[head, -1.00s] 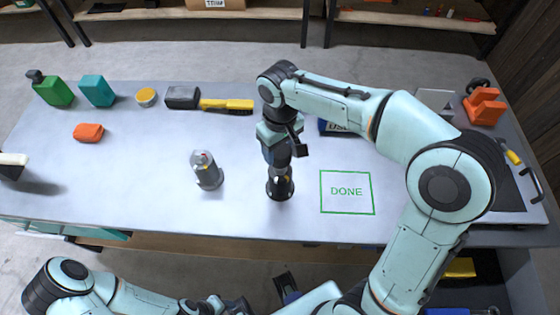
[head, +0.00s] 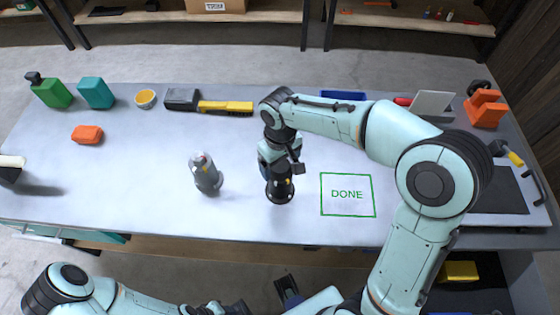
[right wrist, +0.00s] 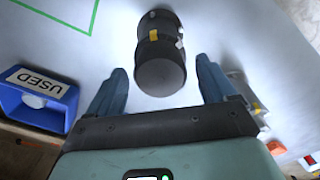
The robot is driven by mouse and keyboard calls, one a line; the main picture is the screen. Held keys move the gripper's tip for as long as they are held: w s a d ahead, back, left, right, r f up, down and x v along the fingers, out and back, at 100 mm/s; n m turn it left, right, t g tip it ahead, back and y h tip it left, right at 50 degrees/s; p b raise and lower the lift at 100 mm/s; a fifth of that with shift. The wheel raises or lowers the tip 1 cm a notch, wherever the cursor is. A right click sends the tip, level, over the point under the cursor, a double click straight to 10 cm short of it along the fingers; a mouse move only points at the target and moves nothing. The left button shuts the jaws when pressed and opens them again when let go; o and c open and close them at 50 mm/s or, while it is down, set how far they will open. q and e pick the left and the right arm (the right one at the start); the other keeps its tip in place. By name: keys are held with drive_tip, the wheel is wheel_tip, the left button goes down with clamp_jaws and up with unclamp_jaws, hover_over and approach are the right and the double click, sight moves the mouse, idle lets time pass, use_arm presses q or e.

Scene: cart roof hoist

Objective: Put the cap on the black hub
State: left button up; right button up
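The black hub (head: 280,192) stands upright on the grey table, left of the green DONE square. In the right wrist view it is a dark cylinder (right wrist: 160,55) with a yellow mark and a grey round end facing the camera. My right gripper (head: 279,170) is just above the hub; its two blue fingers (right wrist: 162,80) are spread, one on each side of the hub, with a gap to it. I cannot tell which object is the cap; a round yellow piece with a pale rim (head: 145,99) lies at the back left. My left gripper's fingers do not show clearly.
A grey cylinder with a reddish top (head: 206,175) stands left of the hub. The DONE square (head: 347,194) is bare. A blue USED bin (right wrist: 38,97) holds a whitish round piece.

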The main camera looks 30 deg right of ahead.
sight(280, 165)
drive_tip(key=shift+r, duration=0.6)
wheel_tip(280, 165, up, 11)
drive_tip(key=p, duration=0.2)
idle(0.5)
